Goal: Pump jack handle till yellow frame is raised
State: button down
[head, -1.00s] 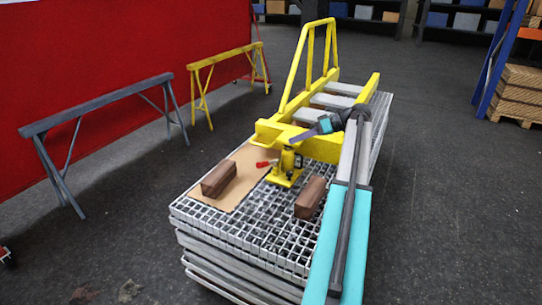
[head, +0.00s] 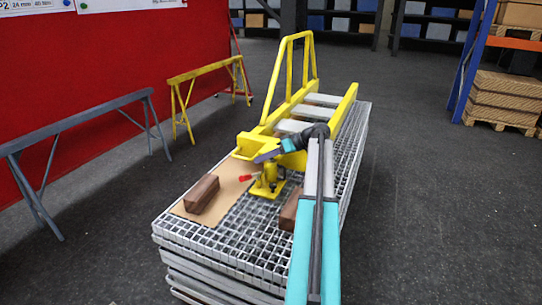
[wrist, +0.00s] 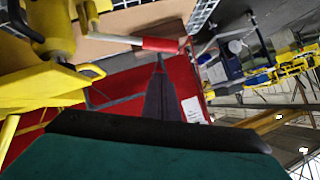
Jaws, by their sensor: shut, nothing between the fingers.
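The yellow frame (head: 254,143) lies over a stack of gratings with its near beam above the yellow jack (head: 267,184). Whether frame and jack touch is unclear. The jack's handle has a red grip (head: 248,177) pointing left. In the wrist view the red grip (wrist: 160,44) ends a pale rod across the top. My gripper (head: 258,159) is shut and empty, above the jack and just beside the handle. In the wrist view the dark fingertips (wrist: 160,62) lie just below the red grip in the picture. Contact between them is unclear.
Brown blocks (head: 201,193) (head: 288,212) sit on either side of the jack, the left one on a cardboard sheet (head: 228,184). Grey (head: 80,120) and yellow (head: 206,72) trestles stand left by a red wall. The floor at right is clear.

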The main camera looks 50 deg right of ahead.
aim_at(247, 178)
jog(key=w+a+f, duration=0.2)
jog(key=a+f, duration=0.1)
jog(key=f, duration=0.2)
jog(key=shift+a, duration=0.1)
dwell(0.6)
jog(key=f+b, duration=0.1)
jog(key=a+f+h+b, duration=0.1)
jog(key=b, duration=0.1)
jog(key=shift+s+a+n, duration=0.15)
jog(key=shift+s+n, duration=0.05)
jog(key=shift+n, duration=0.2)
jog(key=shift+s+a+f+n+t+h+b, duration=0.15)
jog(key=shift+a+f+n+h+b, duration=0.3)
jog(key=shift+f+b, duration=0.95)
jog(key=shift+s+a+f+n+t+h+b, duration=0.1)
jog(key=shift+a+f+n+h+b, duration=0.35)
jog(key=shift+f+b, duration=0.95)
jog(key=shift+s+a+f+n+t+h+b, duration=0.2)
jog(key=shift+f+n+h+b, duration=0.3)
jog(key=shift+f+b, duration=0.85)
jog(key=shift+r+b, duration=0.2)
jog(key=shift+b, duration=0.2)
